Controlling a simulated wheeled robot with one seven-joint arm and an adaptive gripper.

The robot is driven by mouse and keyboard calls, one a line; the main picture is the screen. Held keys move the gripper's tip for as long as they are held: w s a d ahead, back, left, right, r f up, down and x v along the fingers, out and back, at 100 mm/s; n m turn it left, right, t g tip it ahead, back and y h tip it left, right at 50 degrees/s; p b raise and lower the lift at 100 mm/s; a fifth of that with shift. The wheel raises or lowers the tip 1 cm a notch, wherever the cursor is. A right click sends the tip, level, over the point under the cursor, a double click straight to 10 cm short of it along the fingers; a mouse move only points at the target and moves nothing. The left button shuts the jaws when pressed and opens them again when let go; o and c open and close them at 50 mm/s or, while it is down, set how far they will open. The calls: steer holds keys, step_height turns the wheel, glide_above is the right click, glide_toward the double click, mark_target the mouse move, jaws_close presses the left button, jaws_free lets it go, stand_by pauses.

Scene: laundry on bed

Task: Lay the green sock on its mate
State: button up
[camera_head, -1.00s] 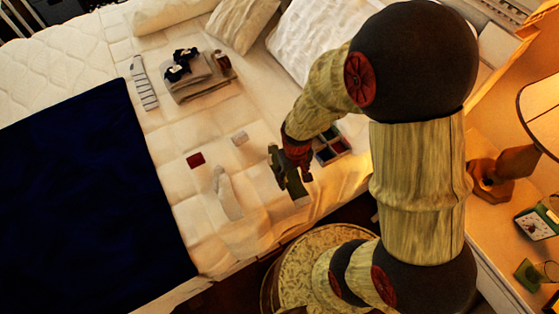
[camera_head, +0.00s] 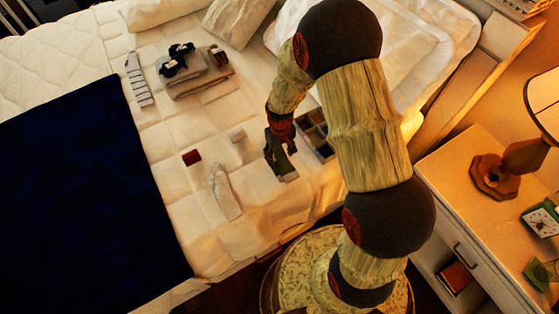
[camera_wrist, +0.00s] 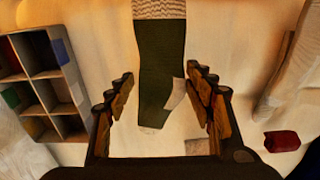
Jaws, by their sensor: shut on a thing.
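The green sock (camera_wrist: 160,60) has a cream heel and toe and a pale ribbed cuff. In the wrist view it runs between the two fingers of my gripper (camera_wrist: 162,95), which is shut on it, cuff at the top edge. In the head view my gripper (camera_head: 278,153) is over the right part of the bed, and the green sock (camera_head: 270,150) shows beside and below it, partly hidden. I cannot tell how far the sock is above the sheet. I cannot make out a second green sock.
A compartment box (camera_head: 318,135) stands right of my gripper. A pale sock-like item (camera_head: 225,192), a small red box (camera_head: 192,157) and a small grey block (camera_head: 237,134) lie left. A striped sock (camera_head: 138,80) and folded grey towels (camera_head: 200,80) lie farther back, beside a dark blanket (camera_head: 80,190).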

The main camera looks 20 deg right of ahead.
mark_target(279, 156)
steer(key=shift+w+f, duration=0.35)
steer(key=shift+f, duration=0.1)
steer(key=shift+f+b, duration=0.75)
steer(key=shift+f, duration=0.7)
steer(key=shift+f, duration=0.15)
steer(key=o, duration=0.9)
